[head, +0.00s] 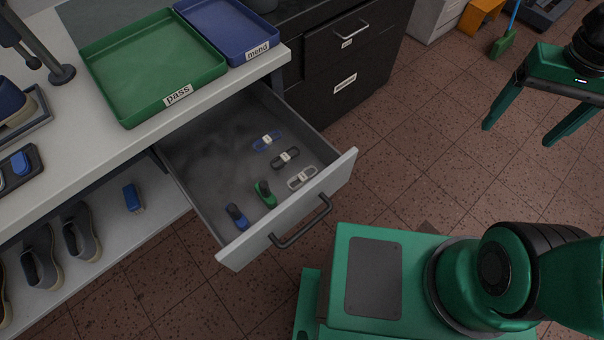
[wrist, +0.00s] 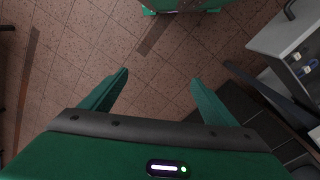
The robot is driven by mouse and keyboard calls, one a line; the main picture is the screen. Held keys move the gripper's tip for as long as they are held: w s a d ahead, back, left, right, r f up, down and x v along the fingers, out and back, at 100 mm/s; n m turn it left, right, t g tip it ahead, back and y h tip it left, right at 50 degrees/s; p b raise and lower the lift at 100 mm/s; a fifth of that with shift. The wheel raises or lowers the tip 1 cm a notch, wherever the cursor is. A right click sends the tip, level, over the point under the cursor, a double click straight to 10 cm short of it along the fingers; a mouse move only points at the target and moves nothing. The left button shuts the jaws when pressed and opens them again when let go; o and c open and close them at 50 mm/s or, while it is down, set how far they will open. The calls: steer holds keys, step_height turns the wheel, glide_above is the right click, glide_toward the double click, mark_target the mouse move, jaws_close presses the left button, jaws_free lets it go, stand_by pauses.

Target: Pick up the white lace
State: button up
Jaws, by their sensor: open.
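The white lace (head: 302,178) is a small pale looped bundle with a band round its middle. It lies in the open drawer (head: 343,170), close to the drawer front at the right. A dark grey lace (head: 285,158) and a blue lace (head: 267,141) lie behind it in a row. My gripper (head: 518,135) is at the upper right of the head view, well apart from the drawer and above the floor. Its two green fingers are spread and empty, as the wrist view (wrist: 158,80) also shows.
A green brush (head: 265,193) and a blue brush (head: 237,216) lie in the drawer left of the laces. The drawer handle (head: 302,222) juts out in front. A green "pass" tray (head: 150,60) and blue "mend" tray (head: 230,30) stand on the bench. Open floor lies right of the drawer.

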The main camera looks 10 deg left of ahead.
steer(key=w+a+f+n, duration=0.2)
steer(key=w+a, duration=0.1)
steer(key=a, duration=0.4)
steer(key=w+a+f+n, duration=0.2)
steer(key=w+a+n, duration=0.1)
steer(key=a, duration=0.4)
steer(key=s+a+f+n, duration=0.1)
steer(key=a+f, duration=0.1)
steer(key=a, duration=0.4)
steer(key=s+a+f+n, duration=0.1)
steer(key=a+f+n, duration=0.1)
steer(key=a, duration=0.5)
steer(key=s+a+f+n, duration=0.1)
steer(key=a+f, duration=0.1)
steer(key=a, duration=0.4)
steer(key=shift+s+a+f+n, duration=0.25)
steer(key=shift+s+a+n, duration=0.1)
steer(key=shift+a+n, duration=0.05)
steer(key=s+a+f+n, duration=0.2)
steer(key=s+a+f, duration=0.15)
steer(key=a, duration=0.35)
glide_above(300, 173)
steer(key=shift+y, duration=0.3)
step_height(300, 173, down, 4)
steer(key=shift+a+f, duration=0.1)
steer(key=shift+f, duration=3)
steer(key=c, duration=0.8)
